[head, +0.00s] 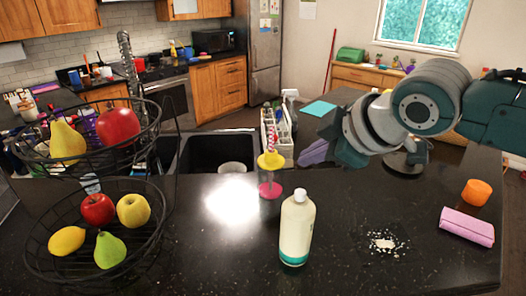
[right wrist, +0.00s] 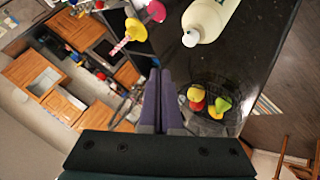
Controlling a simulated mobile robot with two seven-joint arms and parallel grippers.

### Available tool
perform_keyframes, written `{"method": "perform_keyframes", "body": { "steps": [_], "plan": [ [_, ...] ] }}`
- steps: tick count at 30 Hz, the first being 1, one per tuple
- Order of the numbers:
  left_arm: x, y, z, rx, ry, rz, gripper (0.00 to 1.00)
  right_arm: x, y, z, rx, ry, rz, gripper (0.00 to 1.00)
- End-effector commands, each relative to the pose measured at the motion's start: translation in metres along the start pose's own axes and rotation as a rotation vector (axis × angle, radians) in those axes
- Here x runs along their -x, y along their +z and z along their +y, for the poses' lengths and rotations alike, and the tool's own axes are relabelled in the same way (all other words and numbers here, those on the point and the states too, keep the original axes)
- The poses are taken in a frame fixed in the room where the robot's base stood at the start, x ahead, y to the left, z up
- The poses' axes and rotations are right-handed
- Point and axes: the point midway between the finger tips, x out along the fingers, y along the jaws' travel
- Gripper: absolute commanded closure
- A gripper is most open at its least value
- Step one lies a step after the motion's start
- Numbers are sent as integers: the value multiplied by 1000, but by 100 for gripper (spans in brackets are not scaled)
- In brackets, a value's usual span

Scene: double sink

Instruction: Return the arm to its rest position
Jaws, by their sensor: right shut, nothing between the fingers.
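My right arm comes in from the right in the head view, held above the dark counter (head: 350,205). Its gripper (head: 308,153) points left, with its purple fingers over the area right of the sink. In the right wrist view the two fingers (right wrist: 158,78) lie together, shut, with nothing between them. My left arm and gripper are not in view.
A white bottle (head: 296,232) stands on the counter. A yellow-and-pink item (head: 270,160) stands by the sink (head: 205,153). A two-tier fruit basket (head: 153,232) is at left.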

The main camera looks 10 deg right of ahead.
Motion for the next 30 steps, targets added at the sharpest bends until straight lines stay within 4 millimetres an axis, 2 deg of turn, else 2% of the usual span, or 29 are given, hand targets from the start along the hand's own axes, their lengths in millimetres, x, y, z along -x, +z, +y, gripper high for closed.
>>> {"method": "perform_keyframes", "body": {
  "steps": [2,4,7,9,13,18,22,25,27,30],
  "plan": [
    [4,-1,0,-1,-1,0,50,3,-4,-9,-8,-17,4,100],
    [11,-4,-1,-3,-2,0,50,9,-11,-28,-33,-52,7,100],
    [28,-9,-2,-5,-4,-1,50,30,-25,-70,-102,-123,4,100],
    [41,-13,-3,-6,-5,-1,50,54,-33,-100,-181,-170,-10,100],
    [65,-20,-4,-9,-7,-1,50,108,-30,-136,-370,-209,-85,100],
    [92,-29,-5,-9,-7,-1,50,186,2,-157,-642,-180,-263,100],
    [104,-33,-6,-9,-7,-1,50,237,32,-164,-800,-127,-406,100],
    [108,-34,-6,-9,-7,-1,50,262,48,-168,-869,-95,-480,100],
    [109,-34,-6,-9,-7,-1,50,271,54,-169,-893,-81,-509,100],
    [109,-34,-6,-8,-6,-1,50,274,57,-170,-905,-74,-523,100]
  ]
}}
